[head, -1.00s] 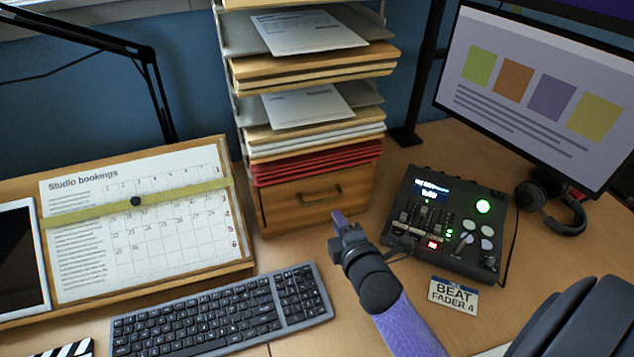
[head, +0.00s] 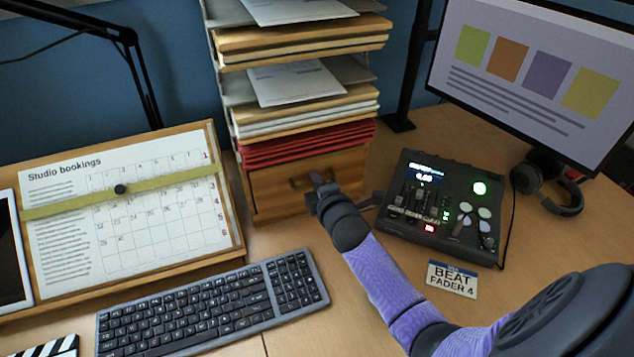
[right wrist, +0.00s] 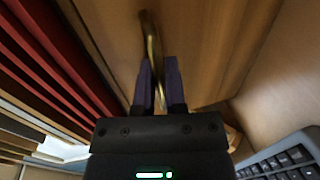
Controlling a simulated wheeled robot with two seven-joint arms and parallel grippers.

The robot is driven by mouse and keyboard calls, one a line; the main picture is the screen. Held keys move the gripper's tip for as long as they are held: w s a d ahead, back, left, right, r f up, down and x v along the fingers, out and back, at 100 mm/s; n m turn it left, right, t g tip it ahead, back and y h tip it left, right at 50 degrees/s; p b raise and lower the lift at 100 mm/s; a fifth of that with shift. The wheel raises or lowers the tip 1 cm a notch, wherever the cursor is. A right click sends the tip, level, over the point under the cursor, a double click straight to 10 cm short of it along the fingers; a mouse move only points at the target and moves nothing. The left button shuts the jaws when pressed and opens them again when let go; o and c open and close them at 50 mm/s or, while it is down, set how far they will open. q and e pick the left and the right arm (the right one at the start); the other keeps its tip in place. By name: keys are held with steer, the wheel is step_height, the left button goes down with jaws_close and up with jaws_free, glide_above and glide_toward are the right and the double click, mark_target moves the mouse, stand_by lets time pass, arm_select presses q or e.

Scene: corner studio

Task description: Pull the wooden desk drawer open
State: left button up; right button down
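The wooden desk drawer (head: 275,192) is at the bottom of the paper-tray stack, below the red folders. Its front looks closed. The dark metal handle (head: 300,182) is partly hidden behind my right gripper (head: 314,186). In the right wrist view, the curved, brassy handle (right wrist: 150,35) runs between the two purple fingers of the right gripper (right wrist: 158,75). The fingers are close together, with the bar filling the narrow gap. The drawer front (right wrist: 210,45) fills the upper middle of that view. My left gripper is not in view.
A black mixer (head: 440,207) stands right of my right gripper, with a nameplate (head: 452,279) in front. A keyboard (head: 215,305) lies at front left. A calendar board (head: 120,215) leans at left. Red folders (head: 305,143) sit just above the drawer. Some desk is clear before the drawer.

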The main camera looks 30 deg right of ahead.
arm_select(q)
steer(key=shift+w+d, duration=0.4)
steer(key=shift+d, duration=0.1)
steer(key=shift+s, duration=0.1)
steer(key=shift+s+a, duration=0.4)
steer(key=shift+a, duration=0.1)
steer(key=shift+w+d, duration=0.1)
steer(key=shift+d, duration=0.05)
